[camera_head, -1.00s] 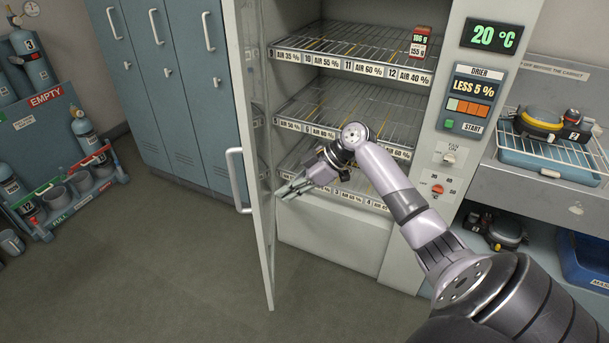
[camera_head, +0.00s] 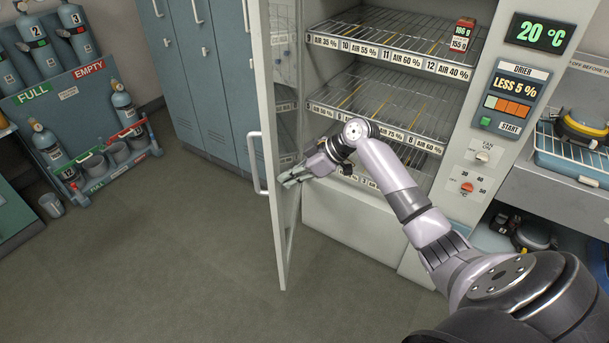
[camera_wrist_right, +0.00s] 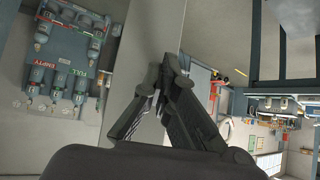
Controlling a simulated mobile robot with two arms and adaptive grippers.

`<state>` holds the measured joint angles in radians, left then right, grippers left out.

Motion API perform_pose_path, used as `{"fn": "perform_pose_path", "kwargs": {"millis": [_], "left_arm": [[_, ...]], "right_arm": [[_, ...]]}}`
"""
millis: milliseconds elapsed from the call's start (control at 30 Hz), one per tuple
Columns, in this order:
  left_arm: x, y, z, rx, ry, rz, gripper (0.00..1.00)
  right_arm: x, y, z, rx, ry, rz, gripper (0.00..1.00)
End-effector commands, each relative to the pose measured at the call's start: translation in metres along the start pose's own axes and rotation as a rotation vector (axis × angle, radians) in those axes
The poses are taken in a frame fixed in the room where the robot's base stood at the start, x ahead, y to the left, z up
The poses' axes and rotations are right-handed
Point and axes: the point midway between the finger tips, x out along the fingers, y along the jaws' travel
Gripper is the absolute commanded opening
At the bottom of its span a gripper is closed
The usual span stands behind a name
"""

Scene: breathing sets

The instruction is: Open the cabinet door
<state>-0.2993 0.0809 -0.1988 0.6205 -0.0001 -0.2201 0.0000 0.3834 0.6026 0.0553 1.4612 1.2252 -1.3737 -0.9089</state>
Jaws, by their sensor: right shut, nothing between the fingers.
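The cabinet door (camera_head: 276,130) is a tall narrow leaf with a glazed panel, standing open at the left of the drying cabinet (camera_head: 345,225). Its white handle (camera_head: 256,165) is on the outer, left side. My right gripper (camera_head: 288,181) is shut and empty, at the inner side of the door, its fingertips close to the door edge; I cannot tell if they touch. In the right wrist view the shut fingers (camera_wrist_right: 155,95) point at the pale door panel (camera_wrist_right: 150,60). My left gripper is not in view.
Wire shelves (camera_head: 385,100) with labels fill the cabinet. Blue lockers (camera_head: 205,85) stand behind the door at left. A cylinder rack (camera_head: 75,110) stands farther left. A side bench (camera_head: 575,190) is at the right. The floor left of the door is clear.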

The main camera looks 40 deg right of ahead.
Motion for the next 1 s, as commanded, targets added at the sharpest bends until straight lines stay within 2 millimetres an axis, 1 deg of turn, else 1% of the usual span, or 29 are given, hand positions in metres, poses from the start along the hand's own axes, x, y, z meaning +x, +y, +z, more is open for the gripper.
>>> {"fn": "perform_pose_path", "kwargs": {"millis": [33,167,300,400,500,700,833,1000], "left_arm": [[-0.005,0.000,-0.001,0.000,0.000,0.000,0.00],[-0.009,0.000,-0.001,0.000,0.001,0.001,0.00],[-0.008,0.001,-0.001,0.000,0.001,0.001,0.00],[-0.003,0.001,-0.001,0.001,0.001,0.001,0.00],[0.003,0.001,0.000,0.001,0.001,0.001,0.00],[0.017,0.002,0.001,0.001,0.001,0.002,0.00],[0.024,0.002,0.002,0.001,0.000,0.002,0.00],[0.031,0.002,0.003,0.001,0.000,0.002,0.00]], "right_arm": [[0.011,-0.003,-0.016,0.011,0.006,0.013,0.00],[0.047,-0.005,-0.049,0.062,0.009,0.070,0.00],[0.089,-0.002,-0.084,0.122,0.008,0.138,0.00],[0.114,0.003,-0.105,0.160,0.007,0.178,0.00],[0.135,0.007,-0.122,0.191,0.006,0.213,0.00],[0.167,0.018,-0.149,0.242,0.004,0.268,0.00],[0.183,0.024,-0.163,0.265,0.004,0.294,0.00],[0.196,0.031,-0.176,0.288,0.003,0.319,0.00]]}}
